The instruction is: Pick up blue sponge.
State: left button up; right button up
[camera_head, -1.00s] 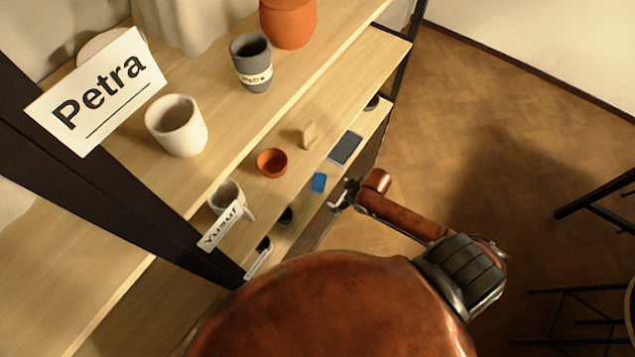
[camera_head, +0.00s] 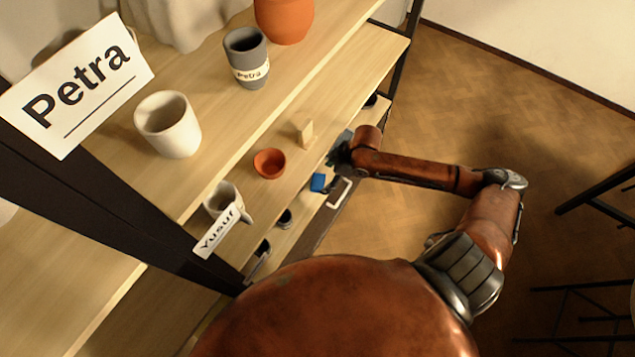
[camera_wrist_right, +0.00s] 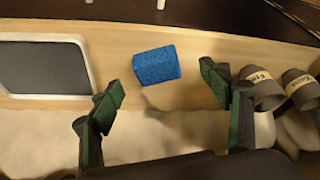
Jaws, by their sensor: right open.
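The blue sponge (camera_head: 318,182) lies on a lower shelf, near its front edge, in the head view. In the right wrist view the sponge (camera_wrist_right: 157,65) is a small blue block on the pale wood, beyond my fingertips and between their lines. My right gripper (camera_wrist_right: 166,95) is open and empty, its two dark green fingers spread to either side. In the head view the right gripper (camera_head: 336,170) is beside the sponge at the shelf front, partly hidden by its own arm. My left gripper does not show.
A framed dark tablet-like panel (camera_wrist_right: 42,66) lies left of the sponge in the wrist view. Labelled dark cups (camera_wrist_right: 262,88) lie to the right. An orange bowl (camera_head: 269,163), a wooden block (camera_head: 304,132) and a white mug (camera_head: 222,197) stand on the shelf above.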

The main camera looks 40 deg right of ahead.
aim_at(321, 181)
jog(key=shift+x, duration=0.85)
jog(key=b+x, duration=0.1)
jog(key=x, duration=0.1)
jog(key=b+x, duration=0.1)
jog(key=x, duration=0.1)
jog(key=shift+w+d+f+b, duration=0.2)
jog(key=shift+f+b, duration=0.05)
jog(key=shift+b, duration=0.15)
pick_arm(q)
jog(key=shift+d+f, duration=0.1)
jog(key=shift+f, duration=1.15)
pick_arm(e)
jog(key=c, duration=1.1)
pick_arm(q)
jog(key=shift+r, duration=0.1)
pick_arm(e)
jog(key=shift+r, duration=0.2)
jog(key=shift+c, duration=0.2)
